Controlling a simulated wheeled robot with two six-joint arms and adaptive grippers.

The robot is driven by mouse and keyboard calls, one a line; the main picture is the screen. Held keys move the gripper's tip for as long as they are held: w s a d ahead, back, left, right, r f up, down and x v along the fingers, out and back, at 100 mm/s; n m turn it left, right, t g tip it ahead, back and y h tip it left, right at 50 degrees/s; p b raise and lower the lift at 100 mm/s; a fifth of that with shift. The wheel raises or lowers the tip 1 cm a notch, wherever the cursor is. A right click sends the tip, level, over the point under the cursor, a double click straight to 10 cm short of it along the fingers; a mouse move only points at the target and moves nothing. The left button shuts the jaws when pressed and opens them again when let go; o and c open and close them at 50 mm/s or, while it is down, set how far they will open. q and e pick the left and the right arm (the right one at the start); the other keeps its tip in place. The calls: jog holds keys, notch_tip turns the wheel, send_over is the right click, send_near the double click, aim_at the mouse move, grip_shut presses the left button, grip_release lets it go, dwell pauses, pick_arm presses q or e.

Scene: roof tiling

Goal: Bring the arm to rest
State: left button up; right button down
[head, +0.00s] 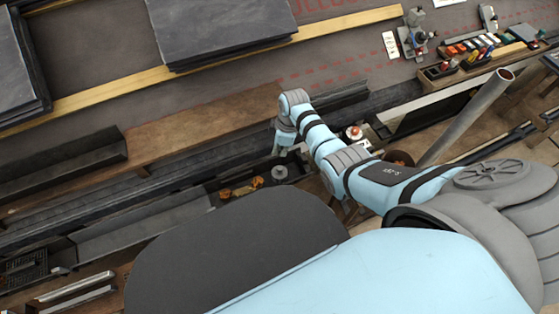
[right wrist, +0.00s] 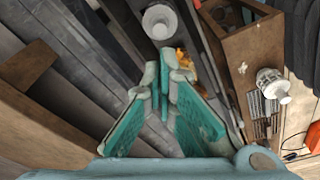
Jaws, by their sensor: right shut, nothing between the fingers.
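My right arm (head: 325,145) comes in from the right in the head view, pale blue with grey joints, and reaches over the dark gutter-like strips below the roof. Its gripper (head: 282,150) hangs down at the arm's far end, small in that view. In the right wrist view the teal-padded fingers (right wrist: 165,75) meet at their tips with nothing between them. They are just below a pale round fitting (right wrist: 160,21) in the picture. My left gripper is not in view.
Dark slates (head: 220,25) lie on the roof beside a yellow batten (head: 130,87). A brown plank (head: 200,125) runs along the roof's lower edge. A tray of coloured pieces (head: 475,48) sits at upper right, near a slanting grey pipe (head: 470,115). A wooden box (right wrist: 245,60) stands right of the fingers.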

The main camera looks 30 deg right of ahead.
jog(key=shift+f, duration=0.1)
